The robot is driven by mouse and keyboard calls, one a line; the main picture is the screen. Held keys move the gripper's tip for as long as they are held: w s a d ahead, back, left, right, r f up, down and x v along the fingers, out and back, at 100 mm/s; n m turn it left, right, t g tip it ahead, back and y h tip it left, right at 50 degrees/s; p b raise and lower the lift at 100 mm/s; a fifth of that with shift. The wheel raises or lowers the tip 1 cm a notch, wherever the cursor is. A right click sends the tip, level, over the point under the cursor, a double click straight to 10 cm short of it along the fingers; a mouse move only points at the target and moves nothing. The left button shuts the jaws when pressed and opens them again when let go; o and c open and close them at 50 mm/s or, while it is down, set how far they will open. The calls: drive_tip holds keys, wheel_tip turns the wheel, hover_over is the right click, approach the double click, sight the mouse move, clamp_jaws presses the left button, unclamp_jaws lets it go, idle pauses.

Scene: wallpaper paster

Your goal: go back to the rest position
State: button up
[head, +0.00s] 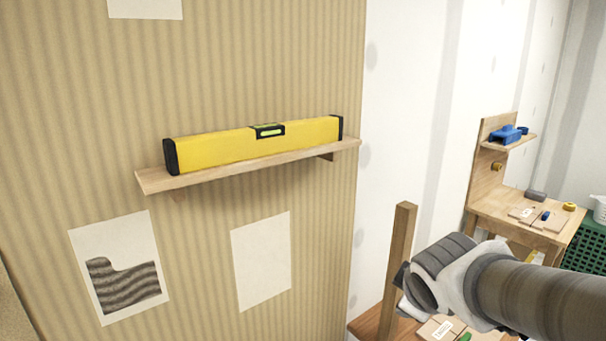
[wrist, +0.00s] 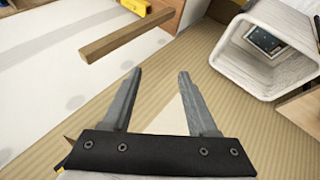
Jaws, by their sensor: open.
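My gripper (wrist: 158,75) shows in the wrist view with its two grey fingers spread apart and nothing between them. Behind the fingers are striped wallpaper and a pale sheet (wrist: 170,118). In the head view my arm reaches in from the lower right, and its end is beside a wooden post. The fingers cannot be made out there.
A yellow spirit level (head: 255,144) lies on a wooden wall shelf (head: 155,180). Pale sheets (head: 262,262) are on the striped wallpaper. A wooden post (head: 398,255) stands close to my arm. A workbench (head: 490,205) with tools is at the right. The wrist view shows a white hexagonal frame (wrist: 235,55).

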drive_tip(key=s+a+r+m+g+y+p, duration=0.1)
drive_tip(key=s+a+r+m, duration=0.1)
drive_tip(key=s+m, duration=0.3)
drive_tip(key=s+a+r+m+g+p, duration=0.1)
drive_tip(key=s+a+r+m, duration=0.1)
drive_tip(key=s+m, duration=0.3)
drive_tip(key=s, duration=0.4)
drive_tip(key=shift+g+y, duration=0.3)
drive_tip(key=shift+y, duration=0.1)
drive_tip(key=shift+c, duration=0.7)
drive_tip(key=shift+s+d, duration=0.15)
drive_tip(key=shift+s, duration=0.05)
